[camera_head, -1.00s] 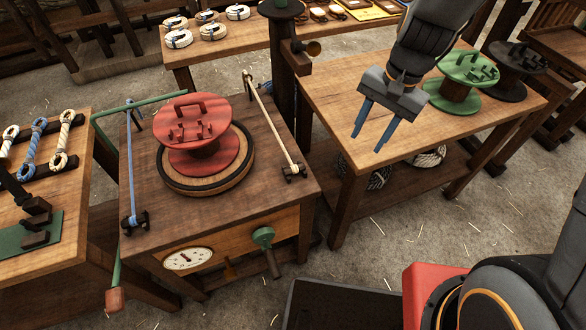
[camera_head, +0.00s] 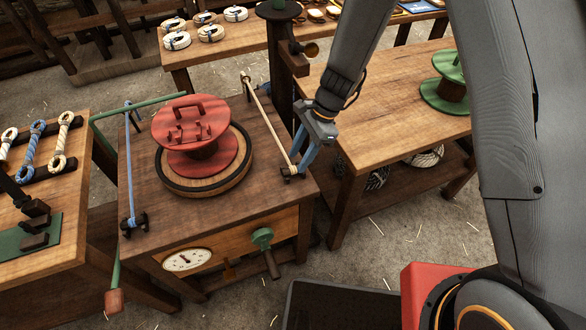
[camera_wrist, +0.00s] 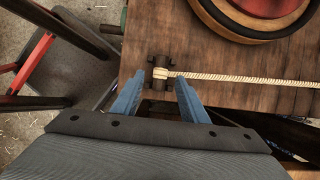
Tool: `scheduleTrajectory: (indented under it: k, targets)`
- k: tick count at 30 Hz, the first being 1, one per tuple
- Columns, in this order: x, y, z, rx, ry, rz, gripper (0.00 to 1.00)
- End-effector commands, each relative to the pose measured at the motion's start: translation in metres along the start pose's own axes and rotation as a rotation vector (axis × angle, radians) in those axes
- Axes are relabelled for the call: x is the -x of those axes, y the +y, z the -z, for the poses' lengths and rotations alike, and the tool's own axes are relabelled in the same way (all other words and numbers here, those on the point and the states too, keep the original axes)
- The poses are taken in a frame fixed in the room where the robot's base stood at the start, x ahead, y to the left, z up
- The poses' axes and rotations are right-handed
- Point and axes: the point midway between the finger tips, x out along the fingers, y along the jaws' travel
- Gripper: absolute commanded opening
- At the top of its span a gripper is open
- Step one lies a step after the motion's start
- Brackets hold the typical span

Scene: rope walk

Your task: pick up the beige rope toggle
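The beige rope (camera_head: 268,118) runs straight along the right side of the wooden cabinet top. Its near end is wrapped around a small dark toggle-like fitting (camera_head: 292,172); its far end is at a post near the back. In the wrist view the wrapped end (camera_wrist: 163,73) lies ahead of and between my blue fingertips, and the rope stretches right. My gripper (camera_head: 303,157) is open and empty, just above and beside the near fitting at the cabinet's right edge. I cannot tell whether a finger touches it.
A red spool (camera_head: 197,145) stands on a round turntable (camera_head: 190,190) left of the rope. A blue rope (camera_head: 129,170) runs along the cabinet's left side. A dark post (camera_head: 285,60) stands behind. A bench (camera_head: 400,105) with a green spool (camera_head: 450,88) is at right.

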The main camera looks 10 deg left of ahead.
Motion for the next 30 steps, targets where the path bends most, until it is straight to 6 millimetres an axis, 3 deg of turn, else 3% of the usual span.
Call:
scheduleTrajectory:
  k: [8, 17, 18, 25, 30]
  targets:
    - [-0.031, -0.001, 0.003, 0.000, 0.000, -0.001, 0.40]
    - [-0.036, -0.001, 0.004, 0.001, 0.001, 0.000, 0.40]
    - [-0.036, -0.001, 0.003, 0.001, 0.001, 0.000, 0.38]
    - [-0.036, -0.001, 0.003, 0.002, 0.001, 0.000, 0.00]
    - [-0.036, -0.001, 0.003, 0.002, 0.001, 0.000, 0.00]
